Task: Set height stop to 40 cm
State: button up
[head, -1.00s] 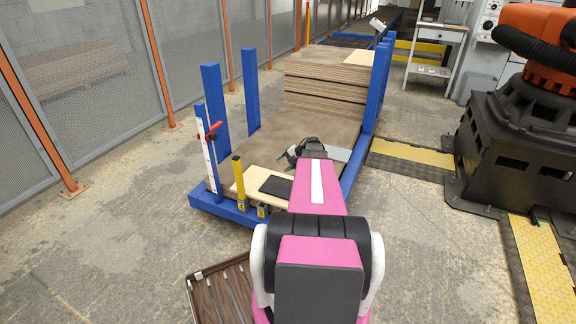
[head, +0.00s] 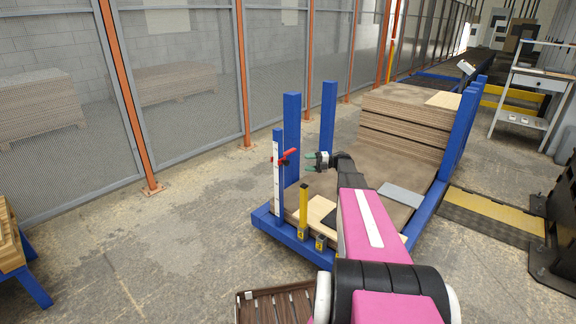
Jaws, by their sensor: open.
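The height stop is a red piece (head: 287,157) on a white scale strip (head: 277,180), on a blue post at the front left corner of the blue frame (head: 283,231). The scale's markings are too small to read. My gripper (head: 314,161) is open and empty. In the picture its green-tipped fingers point left towards the red stop, with a small gap between them. Whether they are level with it in depth, I cannot tell.
A stack of brown boards (head: 408,118) stands at the back of the frame. A yellow post (head: 303,209) rises right of the scale. Blue uprights (head: 291,135) stand behind it. A mesh fence (head: 185,75) runs along the left, with bare floor before it.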

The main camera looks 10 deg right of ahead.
aim_at(288, 163)
jog(key=a, duration=0.3)
jog(key=w+a, duration=0.1)
jog(key=a, duration=0.7)
jog(key=shift+w+r, duration=0.1)
jog(key=shift+w, duration=0.1)
